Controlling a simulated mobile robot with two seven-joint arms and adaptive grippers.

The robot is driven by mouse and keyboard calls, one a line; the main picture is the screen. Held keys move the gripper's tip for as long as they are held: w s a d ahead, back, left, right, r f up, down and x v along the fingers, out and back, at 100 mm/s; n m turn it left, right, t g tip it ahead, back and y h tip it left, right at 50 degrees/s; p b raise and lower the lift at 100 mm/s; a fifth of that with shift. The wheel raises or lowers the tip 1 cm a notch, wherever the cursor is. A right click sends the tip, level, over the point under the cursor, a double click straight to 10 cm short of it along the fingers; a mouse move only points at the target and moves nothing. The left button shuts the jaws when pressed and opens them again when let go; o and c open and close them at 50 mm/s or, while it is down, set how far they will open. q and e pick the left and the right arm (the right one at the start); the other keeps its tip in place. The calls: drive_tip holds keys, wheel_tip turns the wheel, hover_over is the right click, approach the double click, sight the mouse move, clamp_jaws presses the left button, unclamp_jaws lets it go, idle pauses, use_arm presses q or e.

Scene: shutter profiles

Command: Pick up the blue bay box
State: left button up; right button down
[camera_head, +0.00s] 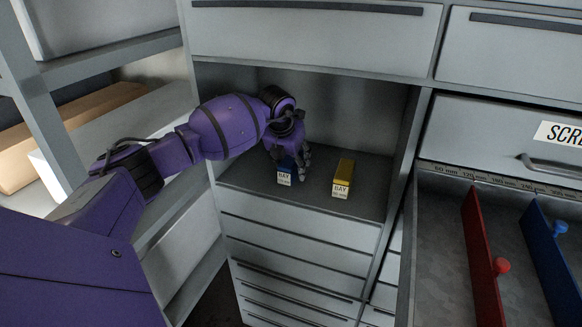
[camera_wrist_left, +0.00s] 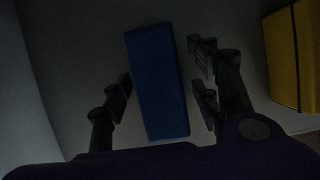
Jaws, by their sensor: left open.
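The blue bay box (camera_head: 285,176) sits in an open bay of the grey cabinet, with a white "BAY" label on its front. My left gripper (camera_head: 292,168) reaches into the bay from the left and hides part of the box from above. In the left wrist view the blue box (camera_wrist_left: 158,82) lies between the fingers of my open left gripper (camera_wrist_left: 161,95). My right gripper is not in view.
A yellow bay box (camera_head: 343,178) stands to the right in the same bay; it also shows in the left wrist view (camera_wrist_left: 288,55). The bay's side walls and top edge surround my arm. An open drawer (camera_head: 446,240) with red and blue dividers juts out at right.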

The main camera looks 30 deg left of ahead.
use_arm(q)
drive_tip(key=shift+c, duration=0.2)
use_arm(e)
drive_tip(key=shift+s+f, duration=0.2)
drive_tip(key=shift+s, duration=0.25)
use_arm(q)
drive_tip(key=shift+c, duration=1.4)
clamp_jaws()
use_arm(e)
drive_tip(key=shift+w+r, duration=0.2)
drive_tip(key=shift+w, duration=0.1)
use_arm(q)
drive_tip(key=shift+r, duration=0.1)
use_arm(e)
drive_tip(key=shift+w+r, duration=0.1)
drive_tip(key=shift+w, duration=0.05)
